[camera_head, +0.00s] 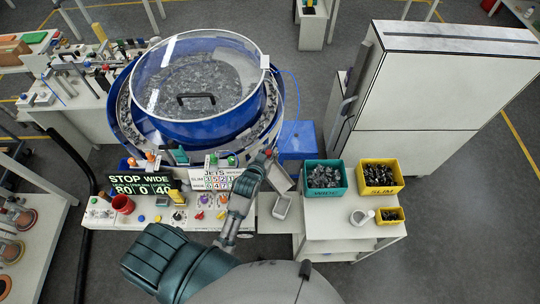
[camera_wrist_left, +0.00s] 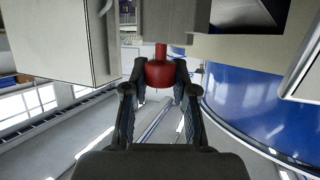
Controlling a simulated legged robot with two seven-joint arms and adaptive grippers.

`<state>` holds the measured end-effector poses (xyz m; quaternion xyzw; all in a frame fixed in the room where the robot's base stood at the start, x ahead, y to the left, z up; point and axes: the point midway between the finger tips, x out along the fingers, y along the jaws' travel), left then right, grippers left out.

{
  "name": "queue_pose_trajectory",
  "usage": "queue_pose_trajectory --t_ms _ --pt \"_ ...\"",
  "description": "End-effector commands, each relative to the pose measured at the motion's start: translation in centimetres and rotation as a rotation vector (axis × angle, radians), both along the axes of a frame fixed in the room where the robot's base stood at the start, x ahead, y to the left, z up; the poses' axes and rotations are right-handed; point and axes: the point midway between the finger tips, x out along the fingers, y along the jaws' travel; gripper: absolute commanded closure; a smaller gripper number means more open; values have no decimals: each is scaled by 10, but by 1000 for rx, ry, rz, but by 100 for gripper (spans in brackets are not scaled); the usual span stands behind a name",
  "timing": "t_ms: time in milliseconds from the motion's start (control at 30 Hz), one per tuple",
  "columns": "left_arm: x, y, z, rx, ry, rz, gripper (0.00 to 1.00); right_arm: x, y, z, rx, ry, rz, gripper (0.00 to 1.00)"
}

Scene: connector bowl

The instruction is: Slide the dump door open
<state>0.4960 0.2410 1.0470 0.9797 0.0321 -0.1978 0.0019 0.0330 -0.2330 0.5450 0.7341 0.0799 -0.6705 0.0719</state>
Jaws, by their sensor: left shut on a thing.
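My left gripper (camera_head: 265,160) is at the right front edge of the big blue bowl. In the left wrist view its two fingers (camera_wrist_left: 160,72) are shut around a red knob (camera_wrist_left: 159,76) on a short red stem. The stem meets a grey housing (camera_wrist_left: 172,20). In the head view only a small part of the red knob (camera_head: 268,153) shows at the fingertips. A grey chute-like part (camera_head: 281,178) lies just right of the gripper. I cannot tell how far the dump door is open; the gripper and housing hide it. My right gripper is not in view.
The blue bowl (camera_head: 125,125) has a clear lid with a black handle (camera_head: 196,99). A panel with colored knobs (camera_head: 155,215) lies in front. A tall white cabinet (camera_head: 420,90) stands behind.

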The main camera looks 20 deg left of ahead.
Motion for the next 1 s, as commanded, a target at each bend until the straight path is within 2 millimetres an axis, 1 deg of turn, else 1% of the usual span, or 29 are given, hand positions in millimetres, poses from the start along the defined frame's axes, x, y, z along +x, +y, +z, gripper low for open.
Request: queue_pose_trajectory --t_ms 33,67,200,367,400,467,500,700,800,867,967,1000 --pt "0 -2 8 -2 -5 -2 100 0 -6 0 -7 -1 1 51" --pt "0 -2 10 -2 -5 -3 100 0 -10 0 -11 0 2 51" --pt "-1 -3 13 -7 -3 -7 100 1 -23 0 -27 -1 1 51" --pt "-1 -4 13 -6 -3 -6 100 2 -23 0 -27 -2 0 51" --pt "-1 -3 13 -6 -3 -6 66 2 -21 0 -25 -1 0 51" --pt "-1 -3 13 -5 -3 -5 51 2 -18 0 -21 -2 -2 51" --pt "-1 -3 13 -5 -3 -5 47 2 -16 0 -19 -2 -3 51" --pt "0 -4 13 -6 -3 -6 47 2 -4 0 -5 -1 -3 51" --pt "-1 -4 13 -6 -3 -6 47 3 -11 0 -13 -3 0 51" --pt "-5 -4 14 -6 -3 -6 47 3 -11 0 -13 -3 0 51" --pt "-19 -5 19 -6 -3 -6 47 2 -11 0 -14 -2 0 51" --pt "-26 -5 23 -6 -3 -6 47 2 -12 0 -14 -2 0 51"
